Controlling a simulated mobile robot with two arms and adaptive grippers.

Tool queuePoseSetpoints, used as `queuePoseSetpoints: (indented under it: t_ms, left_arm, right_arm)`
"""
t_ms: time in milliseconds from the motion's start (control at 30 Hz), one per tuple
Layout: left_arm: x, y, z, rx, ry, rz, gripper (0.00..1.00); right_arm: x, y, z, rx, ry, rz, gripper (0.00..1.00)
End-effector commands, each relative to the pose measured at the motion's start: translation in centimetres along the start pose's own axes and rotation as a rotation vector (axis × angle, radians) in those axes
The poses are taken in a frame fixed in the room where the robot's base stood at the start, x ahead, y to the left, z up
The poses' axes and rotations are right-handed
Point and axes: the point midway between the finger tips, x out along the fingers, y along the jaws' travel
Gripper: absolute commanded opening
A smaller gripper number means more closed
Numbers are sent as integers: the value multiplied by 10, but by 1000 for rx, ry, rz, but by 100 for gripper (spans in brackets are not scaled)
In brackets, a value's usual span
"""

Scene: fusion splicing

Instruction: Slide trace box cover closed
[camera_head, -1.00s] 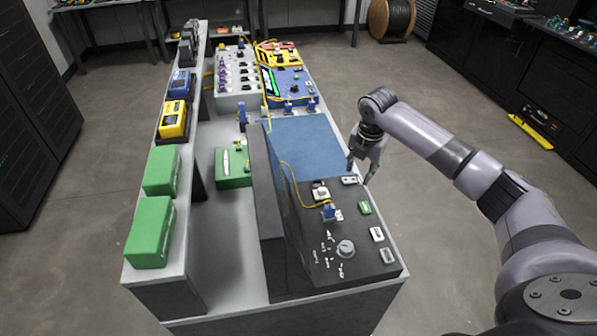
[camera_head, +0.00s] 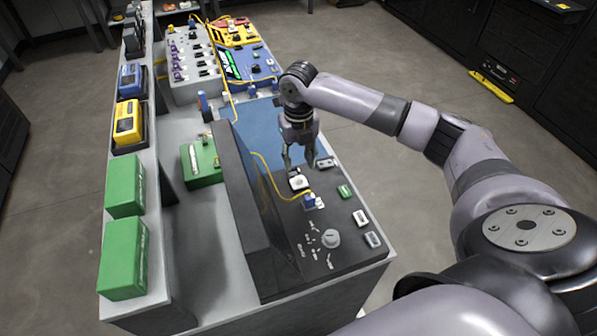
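The dark console (camera_head: 345,232) on the bench carries a knob, small buttons and a blue connector (camera_head: 309,200) with a yellow cable. A tall dark panel (camera_head: 245,205) stands along its left side. I cannot tell which part is the trace box cover; the panel looks upright and the console face is uncovered. My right gripper (camera_head: 299,166) points down above the console's far edge, near a small white piece (camera_head: 299,183). Its two fingers are apart with nothing seen between them. Contact with the console cannot be told. My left gripper is not in view.
A blue mat (camera_head: 258,125) lies behind the console. A green box (camera_head: 203,165) sits left of the panel. A raised shelf at left holds green boxes (camera_head: 122,258), a yellow device (camera_head: 128,122) and a blue one (camera_head: 131,78). Instruments with yellow cables stand at the far end.

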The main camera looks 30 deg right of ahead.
Motion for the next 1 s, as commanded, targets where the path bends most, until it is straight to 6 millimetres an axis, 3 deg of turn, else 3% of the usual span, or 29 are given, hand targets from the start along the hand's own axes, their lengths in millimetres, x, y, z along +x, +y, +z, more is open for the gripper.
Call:
queuePoseSetpoints:
  t_ms: [167, 400, 767, 1000]
  left_arm:
    - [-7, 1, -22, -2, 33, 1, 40]
    - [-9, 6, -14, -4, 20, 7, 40]
    - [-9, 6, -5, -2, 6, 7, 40]
    - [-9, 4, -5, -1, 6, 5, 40]
  right_arm:
    - [35, 0, -1, 1, 3, -1, 38]
    - [61, 0, 0, 2, 0, -1, 38]
    - [66, 0, 0, 1, -2, 0, 38]
    - [66, 0, 0, 1, -2, 0, 22]
